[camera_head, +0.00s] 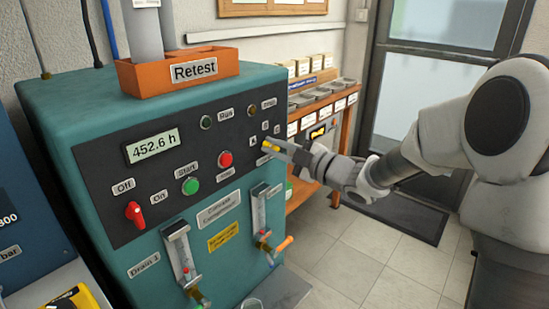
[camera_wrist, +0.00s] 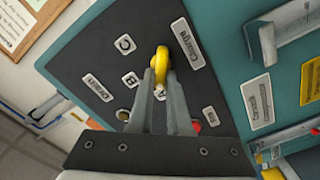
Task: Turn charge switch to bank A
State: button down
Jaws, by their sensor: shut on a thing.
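The charge switch is a yellow knob (camera_wrist: 161,58) on the dark panel of the teal testbench (camera_head: 75,90). In the wrist view the "Charge" label (camera_wrist: 187,43) lies right of it, and the C (camera_wrist: 125,44) and B (camera_wrist: 131,80) marks lie to its left. The A mark (camera_wrist: 160,95) shows partly between the fingers. In the head view the yellow knob (camera_head: 266,143) sits at the panel's right end. My gripper (camera_wrist: 161,72) is shut on the knob, with its fingertips on either side. Which mark the knob points to cannot be told.
On the same panel are a red Off/On knob (camera_head: 135,214), a green start button (camera_head: 190,186) and a red button (camera_head: 225,159). Flow tubes with valves (camera_head: 262,222) stand below. A shelf with trays (camera_head: 322,100) is behind.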

jog(key=shift+f+n+b, duration=0.2)
jog(key=shift+n+b, duration=0.35)
jog(key=shift+n, duration=0.05)
jog(key=c, duration=0.9)
grip_release()
jog(key=shift+r, duration=0.1)
jog(key=shift+o, duration=0.2)
jog(key=p+v, duration=0.3)
jog(key=v, duration=1.4)
jog(key=shift+s+p, duration=0.2)
jog(key=shift+p, duration=0.2)
jog(key=shift+d, duration=0.15)
